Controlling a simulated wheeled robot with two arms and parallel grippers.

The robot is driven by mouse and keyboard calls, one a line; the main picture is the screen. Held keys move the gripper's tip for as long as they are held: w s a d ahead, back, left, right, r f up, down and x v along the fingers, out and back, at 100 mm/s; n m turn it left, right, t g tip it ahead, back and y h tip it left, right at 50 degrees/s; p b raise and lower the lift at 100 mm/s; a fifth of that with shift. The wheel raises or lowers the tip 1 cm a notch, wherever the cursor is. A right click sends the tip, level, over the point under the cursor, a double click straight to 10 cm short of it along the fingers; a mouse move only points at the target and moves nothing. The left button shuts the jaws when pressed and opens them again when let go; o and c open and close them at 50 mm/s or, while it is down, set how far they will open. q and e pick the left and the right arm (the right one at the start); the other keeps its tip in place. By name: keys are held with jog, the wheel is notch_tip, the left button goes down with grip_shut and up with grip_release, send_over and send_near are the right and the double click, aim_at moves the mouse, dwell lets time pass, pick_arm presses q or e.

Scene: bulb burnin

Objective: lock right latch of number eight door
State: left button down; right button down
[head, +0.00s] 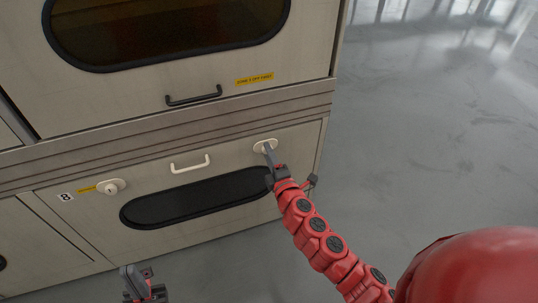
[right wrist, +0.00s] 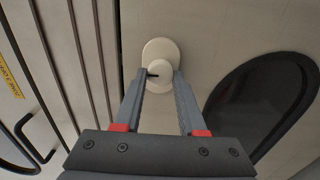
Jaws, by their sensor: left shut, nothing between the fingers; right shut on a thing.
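The left latch (head: 112,187) is a similar cream knob. My left gripper (head: 136,280) is shut and empty, low in the view below the door.
A cream handle (head: 190,165) and a dark oval window (head: 190,200) are on the door. Above is another door with a black handle (head: 194,96) and a yellow label (head: 254,79). Clear grey floor (head: 430,150) lies to the right.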

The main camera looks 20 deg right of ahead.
dwell(0.4)
jog(key=shift+c, duration=2.4)
grip_release()
jog(key=s+p, duration=0.2)
jog(key=s, duration=1.5)
jog(key=shift+s+d+p, duration=0.2)
jog(key=shift+d+p, duration=0.05)
jog(key=shift+p, duration=0.15)
jog(key=shift+a, duration=0.1)
